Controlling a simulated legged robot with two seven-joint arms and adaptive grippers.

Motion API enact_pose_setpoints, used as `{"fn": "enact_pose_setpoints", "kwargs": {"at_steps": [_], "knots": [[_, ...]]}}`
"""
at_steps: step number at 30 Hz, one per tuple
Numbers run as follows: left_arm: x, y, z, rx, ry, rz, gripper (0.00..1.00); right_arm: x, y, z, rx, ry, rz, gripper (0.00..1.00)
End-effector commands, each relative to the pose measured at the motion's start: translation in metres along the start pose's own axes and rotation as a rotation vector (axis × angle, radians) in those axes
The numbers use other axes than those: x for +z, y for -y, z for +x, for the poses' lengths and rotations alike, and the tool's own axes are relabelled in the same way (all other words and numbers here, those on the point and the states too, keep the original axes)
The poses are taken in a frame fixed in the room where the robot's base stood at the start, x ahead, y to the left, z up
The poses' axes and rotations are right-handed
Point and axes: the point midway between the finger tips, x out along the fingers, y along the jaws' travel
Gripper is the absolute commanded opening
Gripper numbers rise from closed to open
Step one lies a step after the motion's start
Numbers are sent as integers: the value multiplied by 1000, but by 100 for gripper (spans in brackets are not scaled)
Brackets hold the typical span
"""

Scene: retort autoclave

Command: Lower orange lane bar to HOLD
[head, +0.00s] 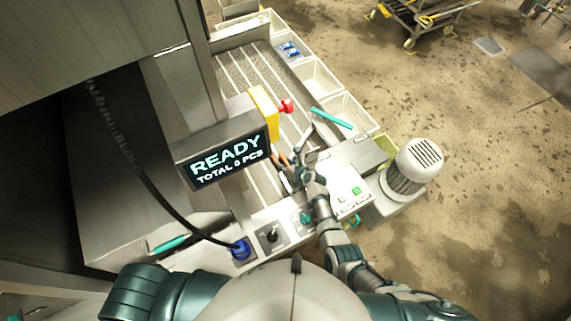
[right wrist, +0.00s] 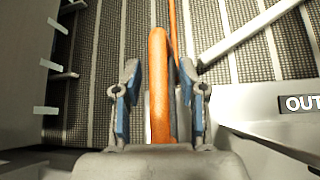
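The orange lane bar (right wrist: 158,85) runs up the middle of the right wrist view, rounded at its upper end. My right gripper (right wrist: 156,92) is open, with one blue-padded finger on each side of the bar. A gap shows between the bar and the left pad; the right side is closer, and I cannot tell if it touches. In the head view my right gripper (head: 291,162) is over the lane bed beside the display, and a small piece of the orange bar (head: 283,158) shows. The HOLD mark is not visible. My left gripper is not in view.
The display (head: 226,160) reads READY, TOTAL 0 PCS. A teal handle (head: 331,118) lies by white bins (head: 320,79). A grey motor (head: 413,167) is at right. A pale bar (right wrist: 245,33) crosses near the right finger.

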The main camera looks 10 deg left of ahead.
Motion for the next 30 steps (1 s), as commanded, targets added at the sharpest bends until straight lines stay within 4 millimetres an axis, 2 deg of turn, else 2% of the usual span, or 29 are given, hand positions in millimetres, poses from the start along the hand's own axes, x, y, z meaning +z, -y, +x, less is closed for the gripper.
{"fn": "enact_pose_setpoints", "kwargs": {"at_steps": [8,11,24,30], "knots": [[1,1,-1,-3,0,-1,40,2,0,-10,1,7,0,41],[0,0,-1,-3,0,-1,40,2,0,-22,1,7,1,41],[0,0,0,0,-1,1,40,1,-1,-96,-1,-1,2,41],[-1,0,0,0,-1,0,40,0,0,-112,0,-5,1,41]]}}
